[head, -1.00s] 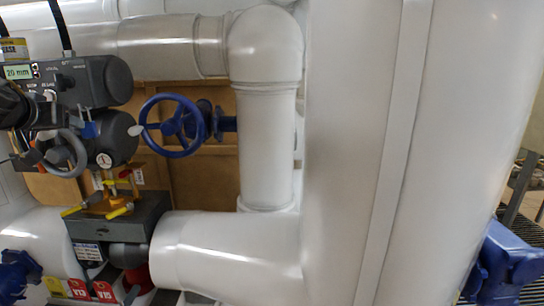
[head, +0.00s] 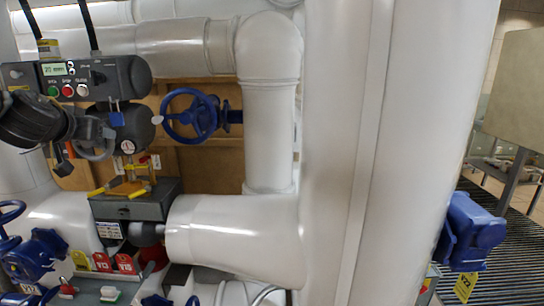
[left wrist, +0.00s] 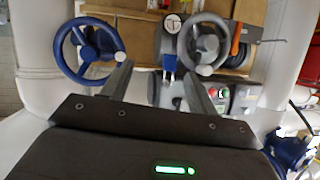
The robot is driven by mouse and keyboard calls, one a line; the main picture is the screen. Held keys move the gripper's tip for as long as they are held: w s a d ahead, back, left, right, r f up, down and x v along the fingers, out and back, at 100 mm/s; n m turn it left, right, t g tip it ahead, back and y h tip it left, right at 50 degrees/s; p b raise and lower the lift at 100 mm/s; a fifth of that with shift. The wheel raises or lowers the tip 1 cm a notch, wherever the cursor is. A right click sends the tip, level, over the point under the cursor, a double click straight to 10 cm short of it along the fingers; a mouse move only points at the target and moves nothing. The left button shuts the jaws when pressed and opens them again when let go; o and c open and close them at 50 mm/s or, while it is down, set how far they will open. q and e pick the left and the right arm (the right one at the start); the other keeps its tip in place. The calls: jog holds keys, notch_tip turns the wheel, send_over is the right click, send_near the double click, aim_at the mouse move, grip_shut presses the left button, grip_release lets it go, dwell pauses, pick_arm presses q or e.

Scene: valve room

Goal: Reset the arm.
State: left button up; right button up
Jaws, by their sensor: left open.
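My left gripper (left wrist: 156,70) shows in the left wrist view. Its two grey fingers stand apart with nothing between them. Past the fingers are a blue handwheel (left wrist: 90,50), a grey handwheel (left wrist: 203,43), a small gauge (left wrist: 172,24) and a blue padlock (left wrist: 169,61). The picture there looks upside down compared with the head view. In the head view I see the grey actuator (head: 110,78) with its display and buttons, its grey handwheel (head: 95,146) and the blue handwheel (head: 190,116). I cannot make out either of my grippers in the head view.
Large white pipes (head: 340,150) fill the middle. A blue valve part (head: 470,230) with a yellow tag (head: 465,287) sticks out at right. Blue valves (head: 35,258) and red tags (head: 125,264) are at lower left. A grated floor (head: 510,245) lies at the far right.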

pick_arm(q)
jog(key=w+d+f+m+h, duration=0.3)
jog(key=d+f+m+h, duration=0.35)
jog(key=d+f, duration=1.45)
jog(key=s+d+f+m+g, duration=0.1)
jog(key=s+d+f+m, duration=0.1)
jog(key=s+d+f, duration=0.9)
jog(key=s+a+f+n+g+y, duration=0.1)
jog(key=s+a+f+n+g, duration=0.2)
jog(key=s+f, duration=0.65)
jog(key=s+a+f+n+g+y, duration=0.1)
jog(key=s+a+f+g, duration=0.35)
jog(key=s, duration=0.75)
jog(key=s+a+f+n+g+y, duration=0.2)
jog(key=s+a+f, duration=0.2)
jog(key=s+f, duration=0.7)
notch_tip(320, 180, down, 23)
jog(key=s+a+f+g, duration=0.2)
jog(key=s+a+f, duration=0.1)
jog(key=s+f, duration=1.4)
jog(key=shift+s+f+m, duration=0.25)
jog(key=shift+m, duration=0.2)
